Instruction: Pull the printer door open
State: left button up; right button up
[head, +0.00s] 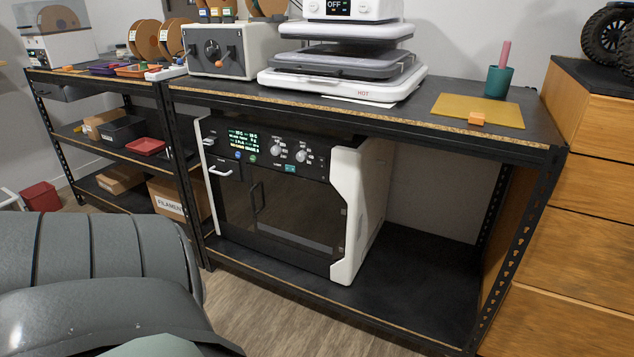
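The printer (368,215) is a white and black box on the lower shelf of the workbench, with its front facing me. Its dark glass door (295,210) looks closed. A dark vertical handle (258,198) is near the door's left side. Above the door is a control panel (265,148) with a lit display and two knobs. A small white handle (221,170) is at the panel's lower left. Neither of my grippers is in view. A large grey part of my own body fills the lower left and hides some floor.
The shelf right of the printer (425,285) is bare. A black rack post (183,180) stands left of the printer, and a wooden drawer cabinet (570,230) is at the right. A heat press (340,65) stands on the bench top. Wooden floor (270,318) is clear in front.

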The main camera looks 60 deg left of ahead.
aim_at(312, 213)
jog(key=i+u, duration=0.2)
jog(key=u, duration=1.35)
jog(key=i+l+u, duration=0.15)
jog(key=u, duration=0.15)
jog(key=i+l+u, duration=0.1)
jog(key=l+u, duration=0.55)
jog(key=i+l, duration=0.05)
jog(key=l, duration=0.05)
